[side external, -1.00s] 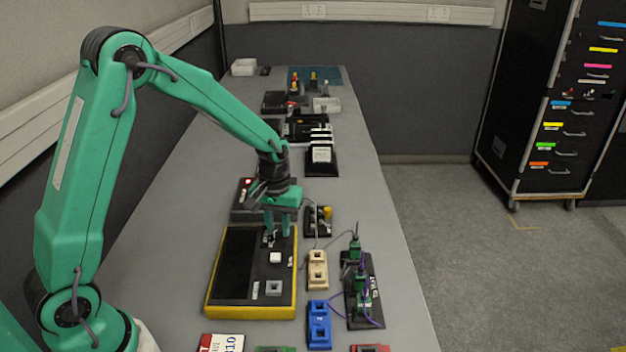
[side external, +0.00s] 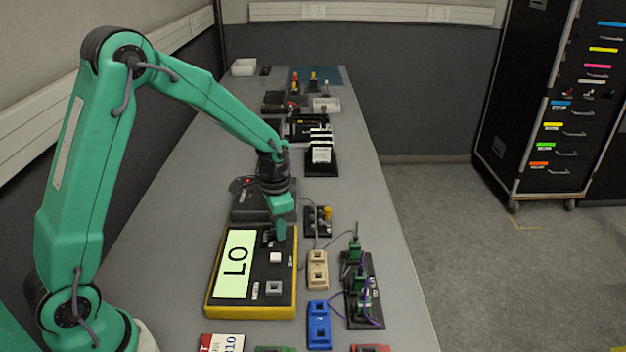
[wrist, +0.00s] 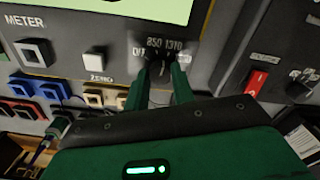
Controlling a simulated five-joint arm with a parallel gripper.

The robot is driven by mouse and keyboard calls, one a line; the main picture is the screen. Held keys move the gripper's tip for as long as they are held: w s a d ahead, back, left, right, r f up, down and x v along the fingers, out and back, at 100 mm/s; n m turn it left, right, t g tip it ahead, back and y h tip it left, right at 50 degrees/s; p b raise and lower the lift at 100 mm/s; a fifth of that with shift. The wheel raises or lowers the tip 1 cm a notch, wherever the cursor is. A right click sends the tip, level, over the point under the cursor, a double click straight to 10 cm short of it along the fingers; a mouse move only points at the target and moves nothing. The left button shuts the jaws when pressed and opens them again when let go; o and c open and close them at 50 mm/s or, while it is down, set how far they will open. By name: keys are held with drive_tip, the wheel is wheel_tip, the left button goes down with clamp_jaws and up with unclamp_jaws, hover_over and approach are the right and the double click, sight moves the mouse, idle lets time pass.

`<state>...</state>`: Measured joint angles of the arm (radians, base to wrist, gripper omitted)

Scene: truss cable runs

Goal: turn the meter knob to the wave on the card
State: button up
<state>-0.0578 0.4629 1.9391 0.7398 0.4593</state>
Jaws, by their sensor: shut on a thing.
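The meter (side external: 208,305) is a black box with a yellow edge on the bench. Its screen (side external: 236,265) is lit pale green and reads LO. In the wrist view my gripper (wrist: 163,76) is shut on the meter's dark knob (wrist: 160,66), a finger on each side. Marks for OFF, 850 and 1310 show around the knob; fingers hide part of the dial, and I cannot read the pointer exactly. In the side view my gripper (side external: 277,237) is at the meter's far right corner.
A white ZERO button (wrist: 95,61) and a grey square port (wrist: 35,52) sit on the meter. Beige (side external: 317,270) and blue (side external: 319,325) blocks stand right of it, beside a black strip with green plugs and purple cable (side external: 362,290). A dark box (side external: 250,213) stands behind.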

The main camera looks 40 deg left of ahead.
drive_tip(key=shift+m, duration=1.1)
drive_tip(key=o, duration=1)
wheel_tip(320, 180, up, 7)
drive_tip(key=shift+f, duration=0.1)
drive_tip(key=shift+r, duration=0.55)
